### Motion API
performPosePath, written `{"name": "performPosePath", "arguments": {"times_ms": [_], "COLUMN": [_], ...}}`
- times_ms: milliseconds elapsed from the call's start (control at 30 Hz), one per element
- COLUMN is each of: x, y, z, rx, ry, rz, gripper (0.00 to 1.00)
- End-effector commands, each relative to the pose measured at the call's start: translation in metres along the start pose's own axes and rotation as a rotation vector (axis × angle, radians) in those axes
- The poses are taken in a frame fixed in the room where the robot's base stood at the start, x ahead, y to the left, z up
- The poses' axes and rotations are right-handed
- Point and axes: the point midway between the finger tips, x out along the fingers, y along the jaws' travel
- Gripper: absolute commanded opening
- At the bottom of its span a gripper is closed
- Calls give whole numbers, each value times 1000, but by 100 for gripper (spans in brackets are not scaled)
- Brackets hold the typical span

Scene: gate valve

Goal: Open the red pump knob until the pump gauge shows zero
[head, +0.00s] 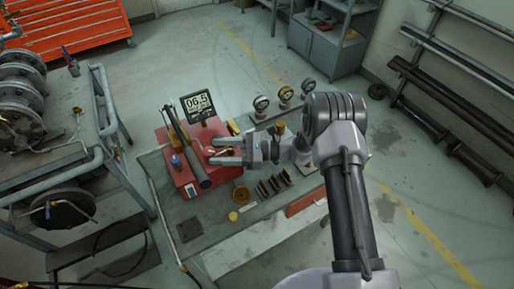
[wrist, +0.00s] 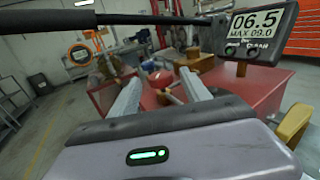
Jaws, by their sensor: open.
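The red pump (head: 181,176) sits on the workbench, and its red body also fills the middle of the wrist view (wrist: 232,84). Its digital gauge (head: 198,104) stands at its back and reads 06.5, MAX 09.0 in the wrist view (wrist: 258,24). The round red pump knob (wrist: 161,78) appears between my fingertips in the wrist view, apart from both and seemingly beyond them. I cannot pick it out surely in the head view. My gripper (head: 212,152) is open and empty, above the right side of the pump, fingers pointing left.
The pump's long black handle (head: 187,148) slants over its top and crosses the upper wrist view (wrist: 47,18). Several round dial gauges (head: 285,94) stand at the bench's back right. Dark plates (head: 273,186) and a brass ring (head: 241,194) lie near the gripper.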

Motion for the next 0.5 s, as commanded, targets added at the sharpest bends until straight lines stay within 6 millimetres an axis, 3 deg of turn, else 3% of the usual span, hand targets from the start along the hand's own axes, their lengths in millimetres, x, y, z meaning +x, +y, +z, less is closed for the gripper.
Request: {"name": "performPosePath", "arguments": {"times_ms": [300, 500], "x": [-92, -129], "y": [-1, 0], "z": [2, 1], "rx": [-1, 0], "ry": [-1, -2], "rz": [-5, -2], "gripper": [55, 55]}}
